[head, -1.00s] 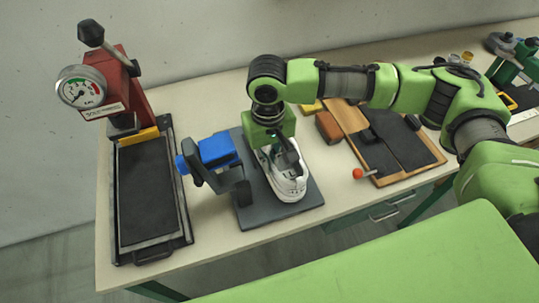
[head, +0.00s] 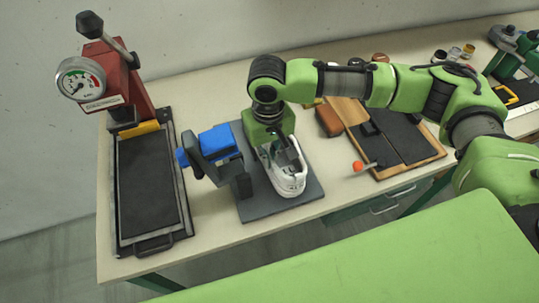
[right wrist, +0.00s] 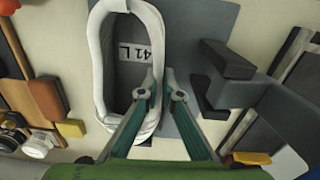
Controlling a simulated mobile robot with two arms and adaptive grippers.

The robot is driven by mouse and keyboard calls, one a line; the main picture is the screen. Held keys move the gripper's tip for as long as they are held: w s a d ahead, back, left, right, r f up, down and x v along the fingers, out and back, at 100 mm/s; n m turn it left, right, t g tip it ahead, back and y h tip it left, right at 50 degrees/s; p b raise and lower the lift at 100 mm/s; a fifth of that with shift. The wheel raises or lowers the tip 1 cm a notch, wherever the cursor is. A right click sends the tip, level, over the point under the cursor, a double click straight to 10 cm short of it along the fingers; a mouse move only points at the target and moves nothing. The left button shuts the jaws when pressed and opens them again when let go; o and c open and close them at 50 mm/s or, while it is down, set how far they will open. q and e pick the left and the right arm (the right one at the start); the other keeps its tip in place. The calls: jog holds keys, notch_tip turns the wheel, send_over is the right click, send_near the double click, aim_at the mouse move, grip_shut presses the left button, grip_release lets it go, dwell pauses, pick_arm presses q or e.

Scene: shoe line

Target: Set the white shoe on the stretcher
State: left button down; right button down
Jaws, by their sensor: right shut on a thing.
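My right gripper (head: 287,148) is shut on the white shoe (head: 291,184). In the right wrist view, its fingertips (right wrist: 163,92) pinch one side wall of the shoe (right wrist: 99,72), one finger inside the opening and one outside. A label with "L" shows inside the shoe. The stretcher has a blue-topped dark arm (head: 212,145) and a flat grey base plate (head: 255,208). The shoe is over this plate, right of the arm and apart from it. I cannot tell whether its sole touches the plate. My left gripper is not in view.
A red press with a gauge (head: 82,78) and a dark tray (head: 150,190) stands at the left. Small jars stand behind.

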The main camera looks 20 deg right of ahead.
jog(key=c, duration=2.2)
grip_release()
jog(key=shift+o, duration=0.2)
notch_tip(320, 180, up, 12)
jog(key=shift+a, duration=0.1)
